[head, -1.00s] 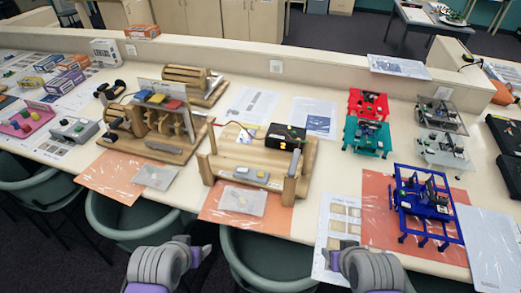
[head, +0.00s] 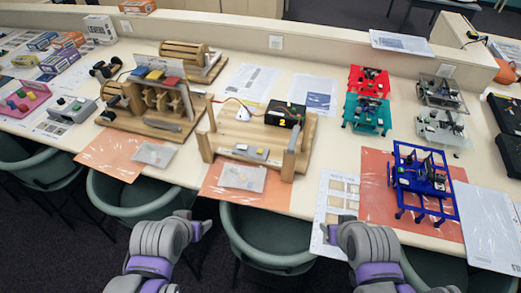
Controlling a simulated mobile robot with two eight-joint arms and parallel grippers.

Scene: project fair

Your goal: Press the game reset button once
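A wooden game with a black box and a lit yellow digit display (head: 284,112) stands mid-table. On its wooden base (head: 222,140), a small grey panel (head: 250,153) with a few small buttons lies at the front edge. Which one is the reset button is too small to tell. My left gripper (head: 203,225) is in front of the table, below and left of this game, apart from it. My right gripper (head: 332,232) is near the table's front edge, below and right of the game. Neither gripper visibly holds anything; their finger gaps are not clear.
A wooden machine with coloured blocks (head: 157,76) stands to the left. Red (head: 368,80), teal (head: 367,113) and blue (head: 424,180) frames stand to the right. Green chairs (head: 265,225) line the table's front. Clear plastic packets (head: 243,178) lie before the game.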

